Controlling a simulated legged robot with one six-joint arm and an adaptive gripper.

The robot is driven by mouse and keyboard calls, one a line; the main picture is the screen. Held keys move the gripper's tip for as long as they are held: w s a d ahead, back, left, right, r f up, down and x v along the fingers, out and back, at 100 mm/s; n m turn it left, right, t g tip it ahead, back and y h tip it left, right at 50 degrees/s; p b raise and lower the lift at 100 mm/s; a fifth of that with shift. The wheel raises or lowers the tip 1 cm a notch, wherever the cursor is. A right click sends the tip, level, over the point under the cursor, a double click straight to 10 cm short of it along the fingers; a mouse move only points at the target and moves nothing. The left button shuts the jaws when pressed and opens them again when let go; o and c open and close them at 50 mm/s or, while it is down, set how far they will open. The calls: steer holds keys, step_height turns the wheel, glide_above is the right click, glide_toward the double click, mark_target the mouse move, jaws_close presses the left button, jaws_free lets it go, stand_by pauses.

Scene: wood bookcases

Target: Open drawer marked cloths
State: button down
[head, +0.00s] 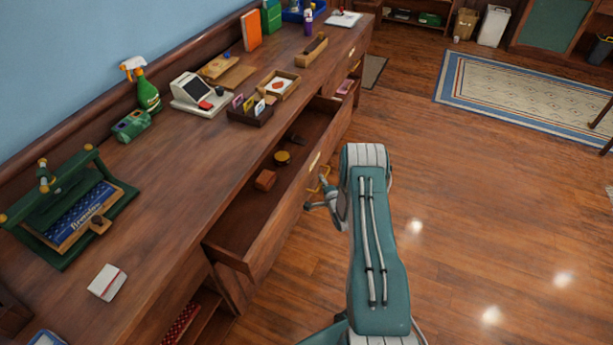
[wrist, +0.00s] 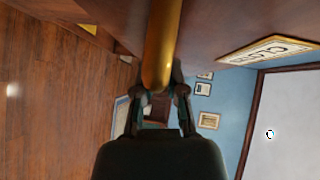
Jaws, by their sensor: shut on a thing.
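The drawer (head: 240,252) under the long wooden counter stands pulled well out in the head view. Inside it lie a reddish-brown block (head: 265,180), a round yellow-topped item (head: 282,157) and a dark object farther back. A pale label (head: 314,162) is on its front; the wrist view shows a label (wrist: 268,50) with partly readable letters, "CLO...". The brass handle (wrist: 161,45) crosses the top middle of the wrist view. My gripper (head: 325,190) is at the drawer front, its two fingers (wrist: 163,88) shut on this handle.
The counter (head: 175,205) holds a green press (head: 60,215), spray bottle (head: 148,95), card reader (head: 200,95) and small trays. Open shelves (head: 195,310) lie below it. The wooden floor (head: 480,220) to the right is clear up to a patterned rug (head: 530,95).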

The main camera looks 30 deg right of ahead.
steer(key=s+d, duration=1.2)
steer(key=s, duration=0.5)
steer(key=shift+d+f, duration=0.3)
steer(key=c, duration=0.7)
jaws_free()
steer(key=shift+w, duration=0.1)
steer(key=shift+d+r, duration=0.1)
steer(key=shift+d, duration=0.05)
steer(key=shift+w, duration=0.1)
steer(key=s, duration=0.4)
steer(key=s+a+r, duration=0.1)
steer(key=s, duration=0.6)
steer(key=shift+s+a+r, duration=0.3)
steer(key=shift+s, duration=0.1)
